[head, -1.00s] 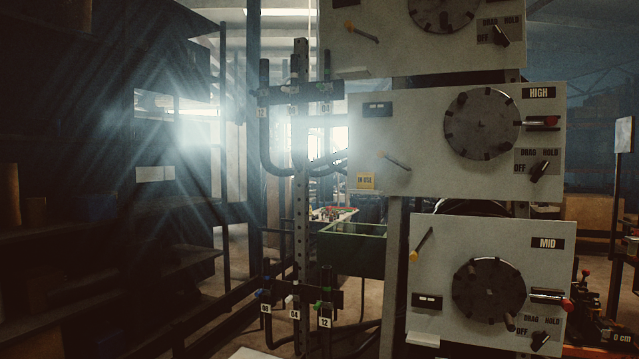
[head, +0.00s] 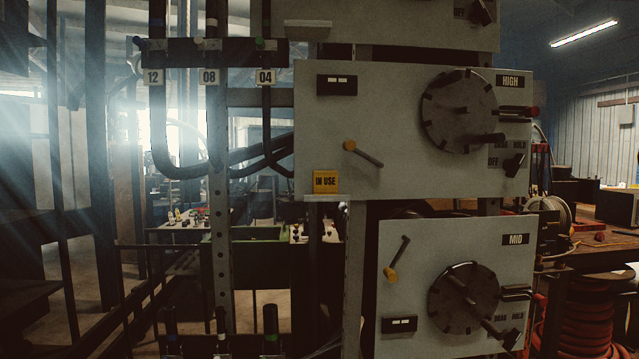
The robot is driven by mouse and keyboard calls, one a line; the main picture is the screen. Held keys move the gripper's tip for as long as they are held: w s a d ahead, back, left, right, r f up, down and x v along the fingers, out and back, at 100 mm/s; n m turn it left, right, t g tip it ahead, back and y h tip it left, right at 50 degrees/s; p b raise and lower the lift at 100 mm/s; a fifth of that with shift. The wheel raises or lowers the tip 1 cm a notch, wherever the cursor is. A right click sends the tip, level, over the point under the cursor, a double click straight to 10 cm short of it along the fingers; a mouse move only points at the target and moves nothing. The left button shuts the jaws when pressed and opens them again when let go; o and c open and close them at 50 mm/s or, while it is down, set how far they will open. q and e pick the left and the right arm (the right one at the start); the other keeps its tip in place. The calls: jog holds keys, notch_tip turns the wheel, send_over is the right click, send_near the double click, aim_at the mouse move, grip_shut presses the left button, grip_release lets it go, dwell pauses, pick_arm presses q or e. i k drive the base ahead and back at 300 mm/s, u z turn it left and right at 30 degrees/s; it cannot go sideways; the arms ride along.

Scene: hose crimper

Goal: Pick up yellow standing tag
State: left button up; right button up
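The yellow standing tag (head: 326,182) reads "IN USE". It stands upright on a small ledge (head: 326,198) at the lower left corner of the panel marked HIGH (head: 400,130). Nothing covers the tag. Neither of my grippers shows in the head view, so their state and place are hidden.
Black hoses (head: 158,120) hang from a rack at left. A workbench (head: 600,245) stands at right.

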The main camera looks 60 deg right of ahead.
aim_at(325, 182)
jog(key=z, duration=0.85)
jog(key=i, duration=0.85)
jog(key=z, duration=0.9)
